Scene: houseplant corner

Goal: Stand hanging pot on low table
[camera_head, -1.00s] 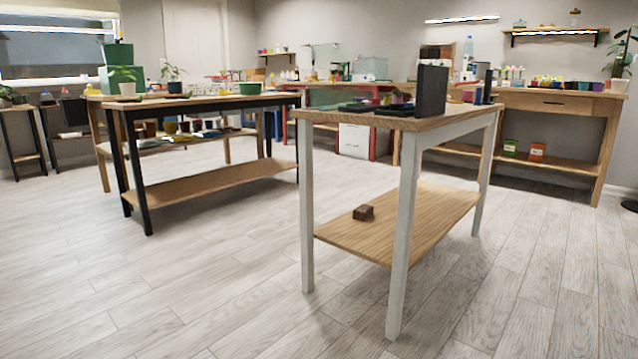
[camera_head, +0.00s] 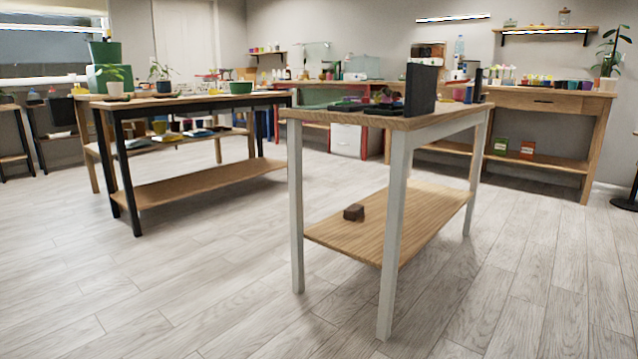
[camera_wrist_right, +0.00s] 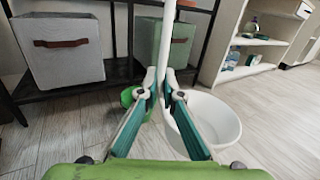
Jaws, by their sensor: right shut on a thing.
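A white hanging pot (camera_wrist_right: 212,122) shows in the right wrist view, just right of my right gripper (camera_wrist_right: 166,82). A white upright strip (camera_wrist_right: 166,45), which looks like its hanger, rises between the teal fingers. The fingers are shut on it; the grip point is partly hidden. My left gripper is not in view. In the head view, a white-legged table (camera_head: 425,122) with a wooden lower shelf (camera_head: 400,225) stands ahead. A black-legged table (camera_head: 185,101) stands to its left. I cannot tell which one is the low table. Neither gripper shows in the head view.
A dark brown block (camera_head: 354,212) lies on the white-legged table's lower shelf. A dark upright panel (camera_head: 421,90) stands on its top. A wooden desk (camera_head: 540,100) is at the back right. A grey bin (camera_wrist_right: 58,50) is near my right wrist. Floor is clear in front.

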